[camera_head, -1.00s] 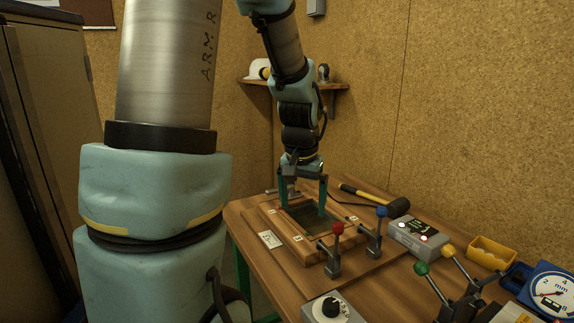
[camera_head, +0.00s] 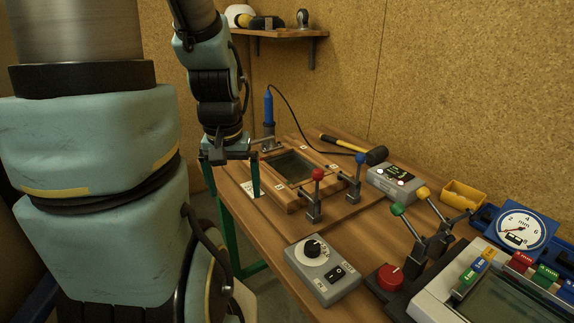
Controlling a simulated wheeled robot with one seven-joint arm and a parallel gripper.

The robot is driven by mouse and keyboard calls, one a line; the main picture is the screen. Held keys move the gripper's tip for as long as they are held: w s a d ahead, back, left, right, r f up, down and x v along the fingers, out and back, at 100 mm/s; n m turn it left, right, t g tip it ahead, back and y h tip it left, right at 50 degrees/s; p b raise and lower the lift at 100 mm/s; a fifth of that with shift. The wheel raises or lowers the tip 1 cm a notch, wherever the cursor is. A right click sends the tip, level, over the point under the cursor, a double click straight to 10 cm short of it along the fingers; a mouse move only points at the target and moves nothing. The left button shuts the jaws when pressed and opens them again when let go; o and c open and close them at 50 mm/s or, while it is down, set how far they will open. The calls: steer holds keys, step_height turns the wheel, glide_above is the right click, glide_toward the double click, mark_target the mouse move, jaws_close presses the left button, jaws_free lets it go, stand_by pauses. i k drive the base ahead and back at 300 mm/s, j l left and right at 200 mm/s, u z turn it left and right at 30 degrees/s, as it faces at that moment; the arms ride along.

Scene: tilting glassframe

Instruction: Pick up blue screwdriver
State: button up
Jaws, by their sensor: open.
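A slim blue-handled tool (camera_head: 268,108) stands upright in a small metal holder (camera_head: 268,143) at the far left of the workbench. A thin dark cord runs from its top, and I cannot tell for sure that it is a screwdriver. No other screwdriver is clear in view. My gripper (camera_head: 233,190) points down at the bench's left edge, with its two dark green fingers wide apart and nothing between them. It is apart from the blue tool, to its left and nearer to me.
A wooden frame with a dark glass pane (camera_head: 292,167) lies right of my gripper. Red (camera_head: 317,175) and blue (camera_head: 361,160) knobbed levers stand beside it. A mallet (camera_head: 373,155), grey boxes, more levers and a dial gauge (camera_head: 521,229) crowd the right side.

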mark_target(269, 122)
steer(key=i+j+u, duration=0.1)
steer(key=i+u, duration=0.2)
steer(key=i, duration=0.3)
steer(key=i+u, duration=0.3)
steer(key=i, duration=0.25)
